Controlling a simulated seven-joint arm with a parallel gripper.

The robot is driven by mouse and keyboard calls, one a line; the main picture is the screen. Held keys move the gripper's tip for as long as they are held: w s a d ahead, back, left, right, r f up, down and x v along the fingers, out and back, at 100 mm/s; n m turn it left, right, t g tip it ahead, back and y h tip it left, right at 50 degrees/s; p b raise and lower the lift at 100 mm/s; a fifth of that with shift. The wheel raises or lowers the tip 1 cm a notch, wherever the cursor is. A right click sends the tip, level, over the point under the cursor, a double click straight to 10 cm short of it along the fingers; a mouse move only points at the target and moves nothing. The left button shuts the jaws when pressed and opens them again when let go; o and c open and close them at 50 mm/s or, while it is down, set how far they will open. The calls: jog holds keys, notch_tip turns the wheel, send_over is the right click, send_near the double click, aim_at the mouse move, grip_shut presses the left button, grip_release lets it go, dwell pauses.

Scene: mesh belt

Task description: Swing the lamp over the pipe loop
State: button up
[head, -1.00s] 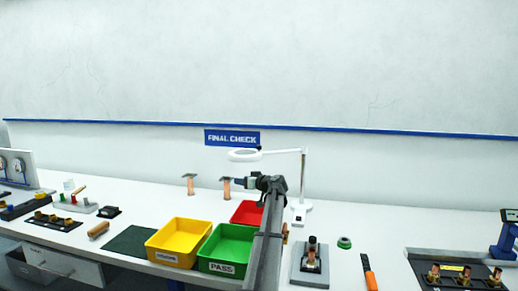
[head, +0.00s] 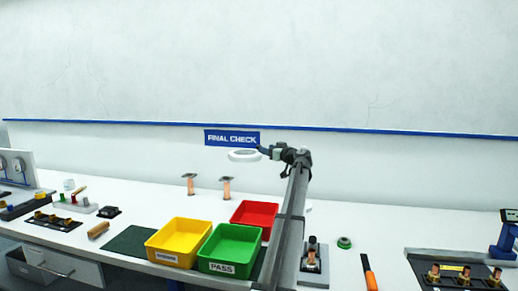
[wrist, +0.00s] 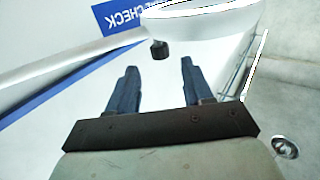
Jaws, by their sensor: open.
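The white ring lamp (head: 244,156) hangs above the back of the bench, left of my arm. My arm hides most of its post and boom in the head view. My gripper (head: 264,151) is at the right edge of the lamp head. In the wrist view the lamp's white ring (wrist: 200,16) spans the top. A small dark knob (wrist: 159,50) under it shows between and just beyond my open fingers (wrist: 160,78), with nothing held. A grey fixture (head: 313,268) with a dark clamp stands right of my arm; I cannot clearly make out a pipe loop on it.
Red (head: 254,214), green (head: 229,250) and yellow (head: 179,242) bins stand left of my arm. Two copper pieces (head: 226,188) stand behind them. A green tape roll (head: 344,243) and an orange-handled tool (head: 368,272) lie to the right.

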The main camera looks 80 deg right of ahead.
jog(key=shift+x, duration=3.55)
jog(key=shift+c, duration=0.2)
grip_shut()
jog(key=shift+r, duration=0.1)
